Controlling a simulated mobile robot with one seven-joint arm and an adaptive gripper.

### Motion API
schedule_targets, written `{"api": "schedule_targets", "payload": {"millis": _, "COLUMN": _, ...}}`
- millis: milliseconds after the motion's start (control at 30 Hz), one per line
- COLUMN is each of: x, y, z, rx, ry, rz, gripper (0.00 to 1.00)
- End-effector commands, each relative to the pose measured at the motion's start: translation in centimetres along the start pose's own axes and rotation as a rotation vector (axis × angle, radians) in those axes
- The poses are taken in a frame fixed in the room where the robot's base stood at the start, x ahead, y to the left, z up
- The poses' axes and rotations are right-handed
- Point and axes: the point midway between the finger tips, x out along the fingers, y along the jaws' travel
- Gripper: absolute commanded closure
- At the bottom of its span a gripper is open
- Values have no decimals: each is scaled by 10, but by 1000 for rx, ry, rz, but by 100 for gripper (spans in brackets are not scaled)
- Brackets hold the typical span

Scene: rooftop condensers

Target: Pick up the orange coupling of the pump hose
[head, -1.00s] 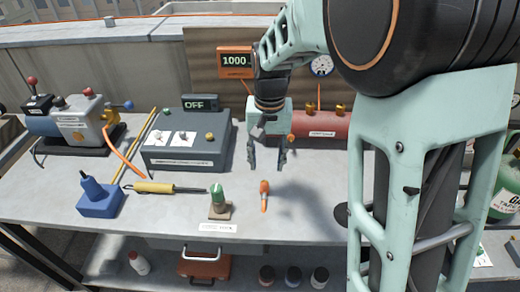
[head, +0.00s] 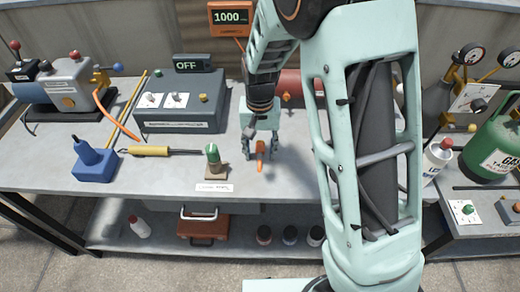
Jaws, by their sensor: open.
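The pump (head: 70,85) stands at the bench's left, with an orange hose (head: 118,122) running from it toward the grey control box. A small orange piece (head: 260,167) lies on the bench right of the green-topped knob. It looks like the coupling, but I see no hose joining it to the pump. My gripper (head: 261,154) is open and pointing down, with its fingertips low on either side of this piece. I cannot tell whether they touch it.
The green-topped knob (head: 213,158) stands close to the left of my gripper. Further left are a yellow-handled iron (head: 150,151), its blue stand (head: 95,161) and the control box (head: 182,107). A red cylinder (head: 290,82) lies behind. The bench's front edge is near.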

Motion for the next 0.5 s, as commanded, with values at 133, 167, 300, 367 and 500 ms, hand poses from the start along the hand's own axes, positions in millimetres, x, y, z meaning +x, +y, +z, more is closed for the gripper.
{"api": "schedule_targets", "payload": {"millis": 133, "x": 0, "y": 0, "z": 0, "rx": 0, "ry": 0, "rz": 0, "gripper": 60}}
{"api": "schedule_targets", "payload": {"millis": 167, "x": 0, "y": 0, "z": 0, "rx": 0, "ry": 0, "rz": 0, "gripper": 60}}
{"api": "schedule_targets", "payload": {"millis": 300, "x": 0, "y": 0, "z": 0, "rx": 0, "ry": 1, "rz": 0, "gripper": 75}}
{"api": "schedule_targets", "payload": {"millis": 367, "x": 0, "y": 0, "z": 0, "rx": 0, "ry": 1, "rz": 0, "gripper": 82}}
{"api": "schedule_targets", "payload": {"millis": 500, "x": 0, "y": 0, "z": 0, "rx": 0, "ry": 1, "rz": 0, "gripper": 97}}
